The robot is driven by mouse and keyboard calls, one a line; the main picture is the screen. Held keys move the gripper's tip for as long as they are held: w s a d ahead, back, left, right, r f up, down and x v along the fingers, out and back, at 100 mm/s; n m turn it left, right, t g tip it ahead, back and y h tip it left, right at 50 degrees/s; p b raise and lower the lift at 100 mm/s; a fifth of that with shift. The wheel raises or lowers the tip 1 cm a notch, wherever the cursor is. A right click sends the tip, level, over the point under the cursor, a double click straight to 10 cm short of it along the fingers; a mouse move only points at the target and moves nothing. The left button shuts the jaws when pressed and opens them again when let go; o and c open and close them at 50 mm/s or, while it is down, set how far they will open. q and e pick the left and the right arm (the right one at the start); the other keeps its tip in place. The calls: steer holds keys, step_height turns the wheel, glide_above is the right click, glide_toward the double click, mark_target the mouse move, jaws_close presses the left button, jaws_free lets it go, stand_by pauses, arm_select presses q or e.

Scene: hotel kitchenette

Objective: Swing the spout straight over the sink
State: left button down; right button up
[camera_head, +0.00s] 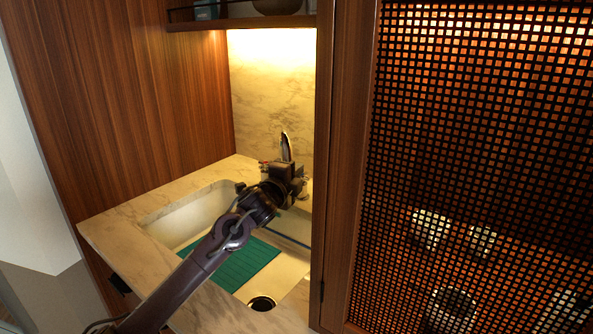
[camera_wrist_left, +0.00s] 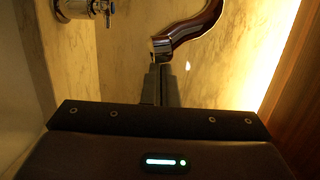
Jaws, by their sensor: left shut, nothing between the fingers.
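The spout (camera_head: 287,147) is a curved chrome pipe near the back wall, and its base is hidden behind my left gripper (camera_head: 290,172) in the head view. In the left wrist view the spout (camera_wrist_left: 188,30) curves from the upper right down to its open end near the middle. My left gripper's narrow dark fingers (camera_wrist_left: 160,84) are shut with nothing between them, just below the spout's end. I cannot tell whether they touch it. The white sink (camera_head: 197,210) lies below my left arm. My right gripper is not in view.
A chrome fitting (camera_wrist_left: 85,8) is on the wall at upper left in the wrist view. A wooden panel (camera_head: 340,170) and lattice door stand close on the right. A shelf (camera_head: 240,22) hangs above.

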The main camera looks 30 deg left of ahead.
arm_select(q)
steer(key=shift+s+a, duration=0.1)
steer(key=s+a+m+h+b, duration=0.1)
steer(key=s+a+m+h, duration=0.1)
steer(key=a, duration=0.5)
steer(key=s+a+m+g+h+b, duration=0.1)
steer(key=s+a+m+h, duration=0.1)
steer(key=a+h, duration=0.3)
steer(key=shift+s+a+m, duration=0.3)
steer(key=shift+a, duration=0.6)
stand_by(0.4)
